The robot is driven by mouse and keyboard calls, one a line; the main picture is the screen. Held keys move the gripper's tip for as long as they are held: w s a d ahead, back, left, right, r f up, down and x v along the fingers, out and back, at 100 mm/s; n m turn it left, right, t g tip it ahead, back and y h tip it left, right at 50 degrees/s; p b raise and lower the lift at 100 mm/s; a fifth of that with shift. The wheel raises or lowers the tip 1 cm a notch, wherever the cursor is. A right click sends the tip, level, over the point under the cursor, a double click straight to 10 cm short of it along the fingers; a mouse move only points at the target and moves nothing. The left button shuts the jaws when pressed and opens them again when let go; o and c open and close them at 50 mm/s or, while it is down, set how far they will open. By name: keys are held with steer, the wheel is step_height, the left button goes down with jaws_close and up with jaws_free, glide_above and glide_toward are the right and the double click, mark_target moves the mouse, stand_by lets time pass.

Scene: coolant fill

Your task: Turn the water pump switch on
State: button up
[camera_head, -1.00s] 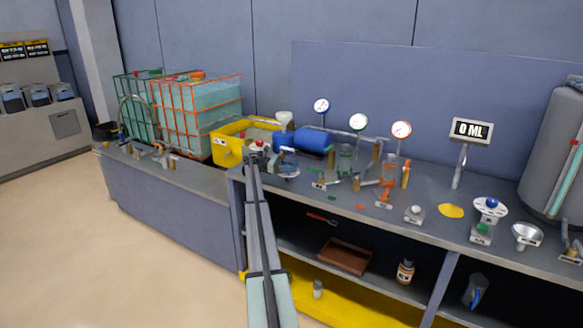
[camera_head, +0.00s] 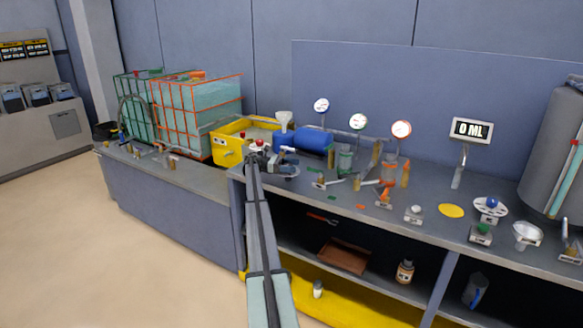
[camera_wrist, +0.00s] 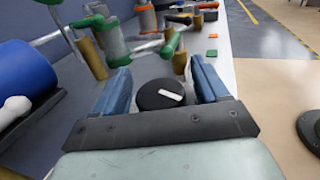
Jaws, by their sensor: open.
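A round black knob with a white pointer bar (camera_wrist: 160,94), which looks like the pump switch, shows in the wrist view. It sits between the two blue fingers of my gripper (camera_wrist: 158,75). The fingers are open, one on each side of the knob, with visible gaps. I cannot tell how deep they reach around it. In the head view my gripper (camera_head: 264,156) is over the left end of the right-hand bench, in front of the yellow tub, and the knob cannot be made out there behind my arm. No label for the knob is readable.
A blue cylinder (camera_wrist: 22,80) lies close on the left in the wrist view; it also shows in the head view (camera_head: 314,140). Pipes and valves with green handles (camera_wrist: 115,45) stand beyond the knob. The yellow tub (camera_head: 227,148) is behind my gripper. The floor in front is clear.

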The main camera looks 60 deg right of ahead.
mark_target(292, 165)
steer(key=shift+r, duration=0.1)
step_height(292, 165, up, 10)
steer(key=shift+f, duration=0.1)
stand_by(0.4)
